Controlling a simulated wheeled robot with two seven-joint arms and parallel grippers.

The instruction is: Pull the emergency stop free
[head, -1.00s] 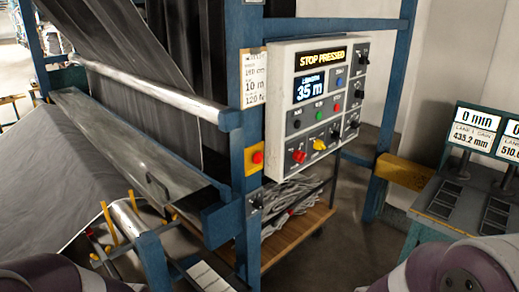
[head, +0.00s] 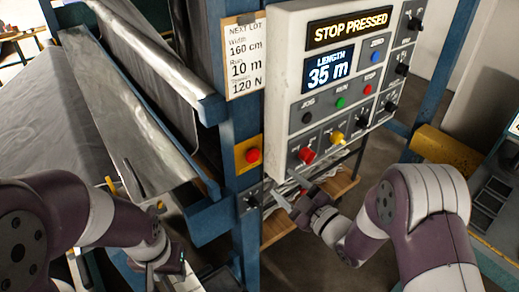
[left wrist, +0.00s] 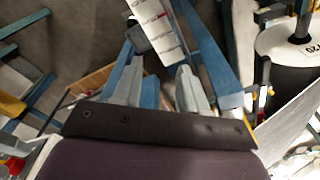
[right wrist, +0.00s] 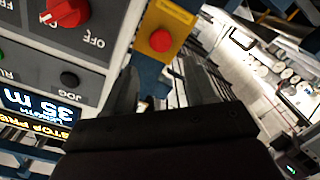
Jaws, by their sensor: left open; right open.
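The emergency stop is a red mushroom button (head: 252,155) on a yellow plate on the blue post, left of the control panel. The button also shows in the right wrist view (right wrist: 161,41), just beyond and between my right fingertips, apart from them. My right gripper (head: 287,193) is open and empty, below the panel and right of the post; its fingers also show in the right wrist view (right wrist: 160,76). My left gripper (head: 172,266) is low at the left; in the left wrist view its fingers (left wrist: 155,78) are open with nothing held. The panel display (head: 349,28) reads "STOP PRESSED".
The control panel (head: 284,85) has a red knob (head: 306,155), a yellow knob (head: 337,137) and several small buttons close to my right gripper. A wooden shelf (head: 277,233) lies below. Grey fabric and a metal roller (head: 165,62) fill the left.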

